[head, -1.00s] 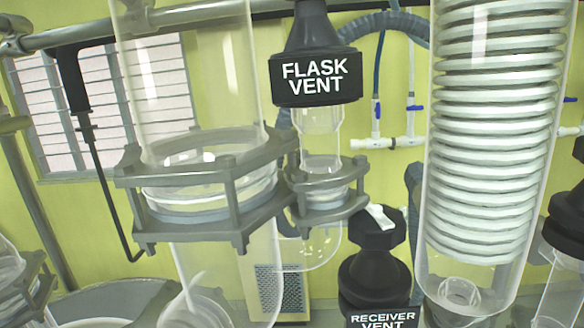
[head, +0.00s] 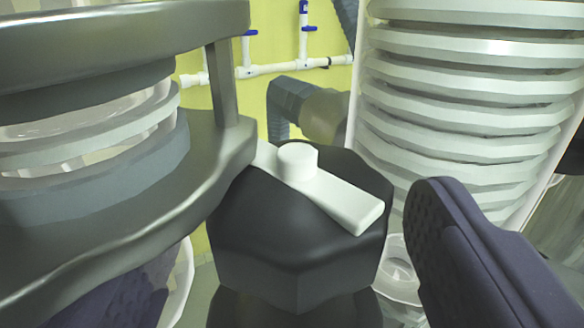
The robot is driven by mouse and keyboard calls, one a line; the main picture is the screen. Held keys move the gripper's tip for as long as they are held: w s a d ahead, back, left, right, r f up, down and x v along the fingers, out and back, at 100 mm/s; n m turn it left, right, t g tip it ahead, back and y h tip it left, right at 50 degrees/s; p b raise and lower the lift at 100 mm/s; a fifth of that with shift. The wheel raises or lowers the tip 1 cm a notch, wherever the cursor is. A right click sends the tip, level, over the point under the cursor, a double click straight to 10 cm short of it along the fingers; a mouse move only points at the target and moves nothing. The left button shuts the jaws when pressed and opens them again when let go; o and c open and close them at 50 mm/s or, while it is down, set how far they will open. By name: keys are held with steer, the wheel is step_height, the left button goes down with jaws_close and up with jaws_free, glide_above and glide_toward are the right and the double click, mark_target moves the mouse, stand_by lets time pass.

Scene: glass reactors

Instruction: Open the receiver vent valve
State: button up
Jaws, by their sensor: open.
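The receiver vent valve (head: 290,240) is a black faceted cap, large at the centre of the head view. A white lever (head: 340,198) with a round hub lies across its top, slanting from upper left to lower right. The valve's label is out of sight. My gripper (head: 297,230) is open, with one dark purple finger to the right of the valve and the other at lower left, partly hidden behind a grey flange. The valve lies between the two fingers in the picture. I see no clear contact with it.
The grey metal flange clamp (head: 215,150) around a glass joint crowds the valve's left side. A glass condenser with a white coil (head: 450,110) stands close behind on the right. White pipes with blue taps (head: 270,68) run along the yellow wall behind.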

steer(key=shift+w, duration=0.1)
steer(key=c, duration=1)
steer(key=shift+c, duration=0.2)
steer(key=shift+d+f+y+b, duration=0.15)
steer(key=shift+y+b, duration=0.15)
steer(key=shift+b, duration=0.55)
